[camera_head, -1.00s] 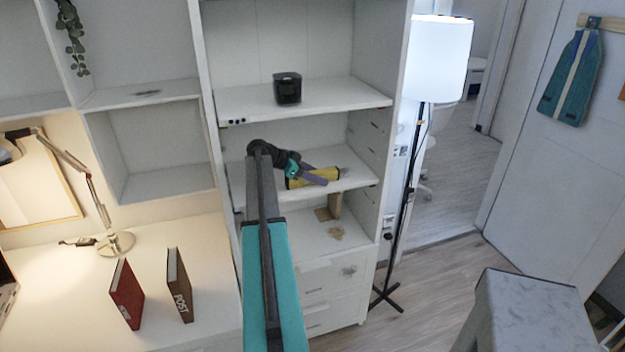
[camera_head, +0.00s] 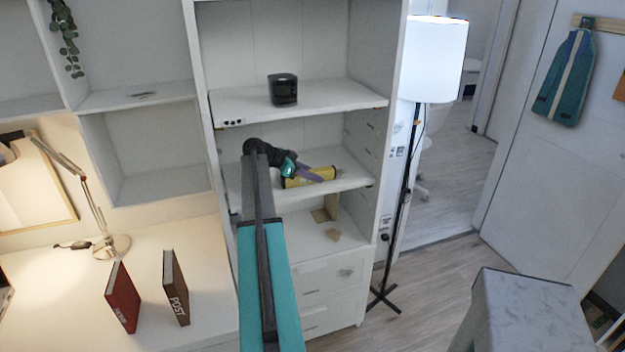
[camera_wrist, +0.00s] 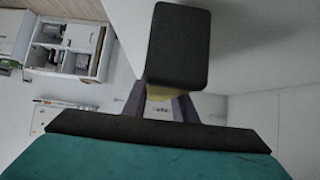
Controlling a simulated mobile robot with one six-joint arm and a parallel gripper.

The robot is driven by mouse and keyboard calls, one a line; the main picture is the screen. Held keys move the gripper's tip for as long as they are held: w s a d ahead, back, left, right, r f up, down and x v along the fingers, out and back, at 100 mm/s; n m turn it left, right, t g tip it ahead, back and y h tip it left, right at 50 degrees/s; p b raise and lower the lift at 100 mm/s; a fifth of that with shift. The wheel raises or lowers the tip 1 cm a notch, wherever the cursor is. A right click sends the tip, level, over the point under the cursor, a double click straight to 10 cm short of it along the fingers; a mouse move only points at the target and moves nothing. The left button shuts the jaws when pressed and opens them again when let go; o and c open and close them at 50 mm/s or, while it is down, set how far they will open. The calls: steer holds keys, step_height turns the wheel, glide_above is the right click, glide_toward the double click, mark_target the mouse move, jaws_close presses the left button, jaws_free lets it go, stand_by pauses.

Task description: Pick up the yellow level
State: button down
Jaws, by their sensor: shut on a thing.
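The yellow level (camera_head: 296,182) is at the middle shelf of the white shelf unit in the head view, lying lengthwise across it. My gripper (camera_head: 318,176) is at the level, its purple fingers crossing over the yellow body and hiding part of it. The fingers are shut on the level.
A black box (camera_head: 283,89) stands on the shelf above. A wooden block (camera_head: 328,210) is on the shelf below. A floor lamp (camera_head: 434,60) stands just right of the unit. Two books (camera_head: 176,287) stand on the desk at left. The floor at right is partly clear.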

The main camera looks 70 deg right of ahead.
steer(key=shift+r+b, duration=0.7)
steer(key=shift+r, duration=0.6)
steer(key=s+a+b, duration=0.2)
steer(key=s+a, duration=0.1)
steer(key=a, duration=0.4)
steer(key=s+a+r+b, duration=0.1)
steer(key=s+a+b, duration=0.1)
steer(key=a, duration=0.5)
steer(key=shift+s+a+r, duration=0.3)
steer(key=shift+s, duration=0.5)
steer(key=shift+s, duration=0.1)
